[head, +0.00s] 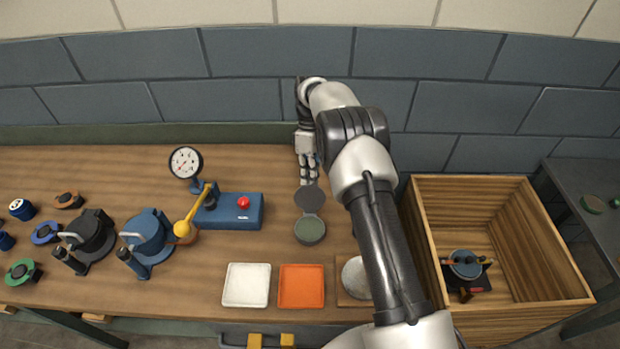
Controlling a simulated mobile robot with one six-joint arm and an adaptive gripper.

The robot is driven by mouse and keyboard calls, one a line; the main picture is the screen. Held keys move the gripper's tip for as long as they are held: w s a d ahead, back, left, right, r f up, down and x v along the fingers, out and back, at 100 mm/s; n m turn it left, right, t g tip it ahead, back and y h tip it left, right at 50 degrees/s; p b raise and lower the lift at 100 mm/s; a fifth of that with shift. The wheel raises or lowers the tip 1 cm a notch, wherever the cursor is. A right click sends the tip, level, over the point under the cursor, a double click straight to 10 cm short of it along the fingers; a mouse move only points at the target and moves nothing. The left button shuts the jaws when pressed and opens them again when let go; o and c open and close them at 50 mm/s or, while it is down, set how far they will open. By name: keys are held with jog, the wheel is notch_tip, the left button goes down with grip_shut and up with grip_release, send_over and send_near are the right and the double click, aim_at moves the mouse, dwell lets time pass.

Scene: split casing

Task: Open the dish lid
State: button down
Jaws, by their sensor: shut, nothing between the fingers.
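The dish (310,232) is a small round dark-rimmed container with a greenish inside, standing on the wooden table. Its dark round lid (310,197) is swung back on the far side, so the dish's inside shows. The lid appears joined to the dish at a hinge between them. My gripper (308,180) points down just behind the lid, at its far edge. It is shut with nothing in it. I cannot tell whether the fingertips touch the lid.
A blue box with a red button (243,203), a yellow lever and a gauge (186,162) stands left of the dish. White (246,285) and orange (301,286) trays lie in front. A wooden crate (583,290) is at the right. My arm hides some table right of the dish.

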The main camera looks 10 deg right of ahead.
jog(key=c, duration=2.4)
grip_release()
jog(key=f, duration=0.1)
jog(key=s+f, duration=0.1)
jog(key=f, duration=0.1)
jog(key=shift+s+d+f+g, duration=0.1)
jog(key=shift+d+f+g, duration=0.1)
jog(key=shift+g, duration=0.1)
jog(key=c, duration=1.8)
grip_release()
jog(key=shift+c, duration=0.2)
jog(key=o, duration=0.4)
jog(key=shift+w+a+f, duration=0.1)
jog(key=shift+w+f, duration=0.1)
jog(key=shift+w, duration=0.3)
jog(key=shift+c, duration=0.2)
jog(key=shift+s+r, duration=0.15)
jog(key=shift+r, duration=0.15)
jog(key=shift+w+r, duration=0.3)
jog(key=shift+r, duration=0.05)
jog(key=v, duration=0.6)
jog(key=shift+r, duration=0.3)
jog(key=shift+r, duration=0.1)
